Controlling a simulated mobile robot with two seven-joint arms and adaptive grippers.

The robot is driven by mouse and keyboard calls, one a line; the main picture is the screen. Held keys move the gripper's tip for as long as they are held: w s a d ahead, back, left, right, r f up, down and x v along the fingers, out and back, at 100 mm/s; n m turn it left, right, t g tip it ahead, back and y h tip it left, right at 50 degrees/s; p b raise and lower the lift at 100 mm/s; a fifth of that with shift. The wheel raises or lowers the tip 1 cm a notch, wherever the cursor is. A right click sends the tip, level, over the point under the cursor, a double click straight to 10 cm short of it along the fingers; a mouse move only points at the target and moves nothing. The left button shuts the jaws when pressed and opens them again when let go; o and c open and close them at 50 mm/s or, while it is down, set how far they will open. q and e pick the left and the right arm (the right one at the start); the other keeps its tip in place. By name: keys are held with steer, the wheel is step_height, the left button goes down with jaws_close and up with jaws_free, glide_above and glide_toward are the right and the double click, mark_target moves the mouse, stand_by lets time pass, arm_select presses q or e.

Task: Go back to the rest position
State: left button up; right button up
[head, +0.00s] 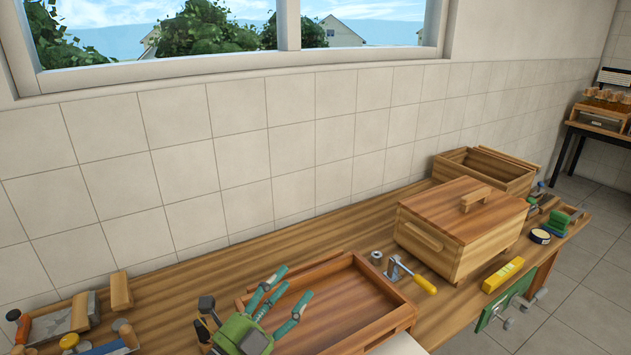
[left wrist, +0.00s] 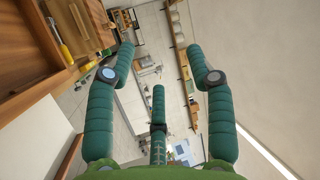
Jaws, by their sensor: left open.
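My left gripper (head: 283,292) is green with teal fingers. It is raised in front of the left part of a shallow wooden tray (head: 398,324), with its fingers spread and nothing between them. In the left wrist view my left gripper (left wrist: 155,65) also shows open and empty, its fingers pointing out over the distant room and floor. My right gripper is in neither view.
A wooden workbench (head: 205,278) runs along the tiled wall. A lidded wooden box (head: 455,242), an open box (head: 515,180), a yellow-handled clamp (head: 424,285), a yellow level (head: 503,275) and a green vise (head: 500,310) stand right of the tray. Tools (head: 105,345) lie at left.

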arm_select(q)
steer(key=s+a+f+n+g+y, duration=0.2)
steer(key=s+a+f+n+y, duration=0.1)
steer(key=a+f+n+y, duration=0.45)
steer(key=s+a+f+n+g+y, duration=0.2)
steer(key=s+a+f+n+y, duration=0.1)
steer(key=a+f+n+y, duration=0.5)
steer(key=s+f+n+g+h, duration=0.1)
steer(key=s+f+n+g, duration=0.15)
steer(key=s, duration=0.45)
steer(key=s+d+f+n+g+h, duration=0.1)
steer(key=s+f+g, duration=0.3)
steer(key=s, duration=0.2)
steer(key=s+f+n+g+h, duration=0.1)
steer(key=s+f+g, duration=0.2)
steer(key=s, duration=0.4)
step_height(320, 180, down, 19)
steer(key=s+g+p, duration=0.1)
steer(key=p, duration=0.2)
steer(key=s+a+f+p, duration=0.1)
steer(key=s+f, duration=0.5)
steer(key=s, duration=0.2)
steer(key=s+a+f+g+p, duration=0.1)
steer(key=s+f+p, duration=0.1)
steer(key=s+f, duration=0.3)
steer(key=s, duration=0.3)
steer(key=shift+a+f, duration=0.35)
